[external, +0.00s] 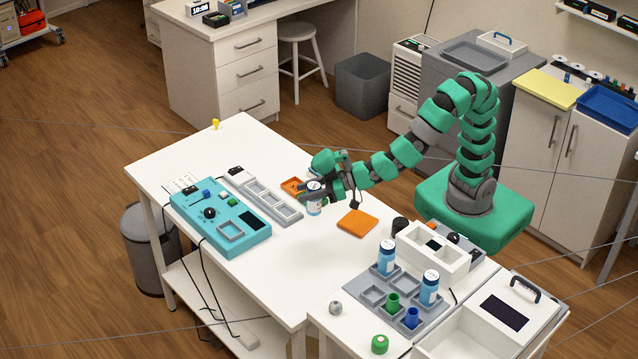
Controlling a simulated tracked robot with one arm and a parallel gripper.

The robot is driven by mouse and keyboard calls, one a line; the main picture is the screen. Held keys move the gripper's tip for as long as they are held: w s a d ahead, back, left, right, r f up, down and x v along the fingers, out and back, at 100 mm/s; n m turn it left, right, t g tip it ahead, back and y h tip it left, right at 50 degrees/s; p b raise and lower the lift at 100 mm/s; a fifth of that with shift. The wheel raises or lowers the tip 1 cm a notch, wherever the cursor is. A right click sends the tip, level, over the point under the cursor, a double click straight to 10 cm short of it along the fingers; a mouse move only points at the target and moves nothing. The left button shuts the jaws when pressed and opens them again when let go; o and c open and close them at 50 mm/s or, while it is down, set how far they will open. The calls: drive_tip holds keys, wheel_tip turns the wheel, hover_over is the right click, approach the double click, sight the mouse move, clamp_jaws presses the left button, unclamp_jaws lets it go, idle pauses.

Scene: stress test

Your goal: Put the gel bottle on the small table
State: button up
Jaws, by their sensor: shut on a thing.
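My gripper (318,186) is over the middle of the long white table (285,265), near its back edge. It is shut on a blue-and-white bottle (314,208), which looks upright and partly hidden by the fingers. I cannot read its label, and I cannot tell whether its base touches the table. Two similar bottles, one at the back (387,258) and one at the right (429,289), stand in a grey rack (368,296). The rack is on a smaller white table (349,325) at the lower right, against the long table.
A grey tray strip (268,201) and a teal control box (220,222) lie left of my gripper. An orange pad (357,223) lies to its right.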

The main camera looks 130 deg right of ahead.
drive_tip(key=w+a+f+n+t+y, duration=0.1)
drive_tip(key=w+a+n+y, duration=0.1)
drive_tip(key=a, duration=0.4)
drive_tip(key=w+a+n+t+y, duration=0.1)
drive_tip(key=a+n+y, duration=0.1)
drive_tip(key=a, duration=0.4)
drive_tip(key=shift+w+f+y, duration=0.3)
drive_tip(key=shift+w+f, duration=0.05)
drive_tip(key=shift+f, duration=0.05)
drive_tip(key=shift+d, duration=0.1)
drive_tip(key=s+d+f+m+g+h+b, duration=0.1)
drive_tip(key=s+d+m+g+h, duration=0.3)
drive_tip(key=s, duration=0.6)
drive_tip(key=s+d+f+m+g+h+b, duration=0.1)
drive_tip(key=s+d+m+g+h, duration=0.3)
drive_tip(key=s, duration=0.7)
drive_tip(key=shift+s+d+f+m+h+b, duration=0.3)
drive_tip(key=shift+d+m+h+b, duration=0.45)
drive_tip(key=shift+d+m, duration=0.35)
drive_tip(key=shift+w+r, duration=0.1)
